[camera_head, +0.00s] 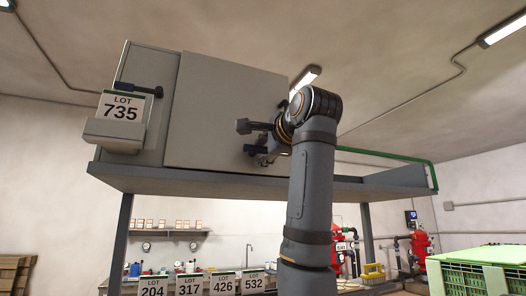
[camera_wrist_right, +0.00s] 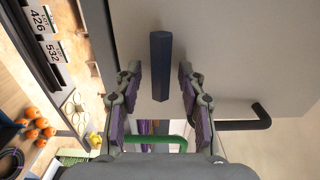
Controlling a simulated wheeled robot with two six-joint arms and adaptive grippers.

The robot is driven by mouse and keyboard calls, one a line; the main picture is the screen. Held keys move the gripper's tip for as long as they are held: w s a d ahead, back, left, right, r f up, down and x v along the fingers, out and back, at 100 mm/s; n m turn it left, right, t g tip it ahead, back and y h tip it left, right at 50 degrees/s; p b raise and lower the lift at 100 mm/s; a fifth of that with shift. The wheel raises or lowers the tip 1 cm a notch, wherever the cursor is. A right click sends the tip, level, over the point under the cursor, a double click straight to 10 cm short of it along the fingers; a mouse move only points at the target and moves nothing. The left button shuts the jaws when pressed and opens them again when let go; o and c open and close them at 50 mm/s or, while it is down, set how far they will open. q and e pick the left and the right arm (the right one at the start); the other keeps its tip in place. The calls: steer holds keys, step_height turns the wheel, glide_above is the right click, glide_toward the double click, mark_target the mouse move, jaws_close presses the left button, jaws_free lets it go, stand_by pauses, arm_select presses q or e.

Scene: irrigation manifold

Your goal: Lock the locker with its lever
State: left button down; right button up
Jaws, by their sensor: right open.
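The locker (camera_head: 222,110) is a grey box with a flat closed-looking door, on a raised shelf in the head view. My right gripper (camera_head: 254,138) is at the door's right part, with its arm covering the door's right edge. In the right wrist view the right gripper (camera_wrist_right: 158,82) is open. A dark blue lever bar (camera_wrist_right: 160,65) stands between its fingers, with gaps on both sides. A black bent handle (camera_wrist_right: 245,124) is on the same face, beside the right finger. My left gripper is not in view.
The grey shelf (camera_head: 150,179) runs under the locker. Green crates (camera_head: 480,262) stand at the lower right. A green pipe (camera_head: 385,155) runs along the shelf's right.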

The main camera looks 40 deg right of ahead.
steer(key=shift+s, duration=0.1)
steer(key=v, duration=0.7)
steer(key=shift+s, duration=0.15)
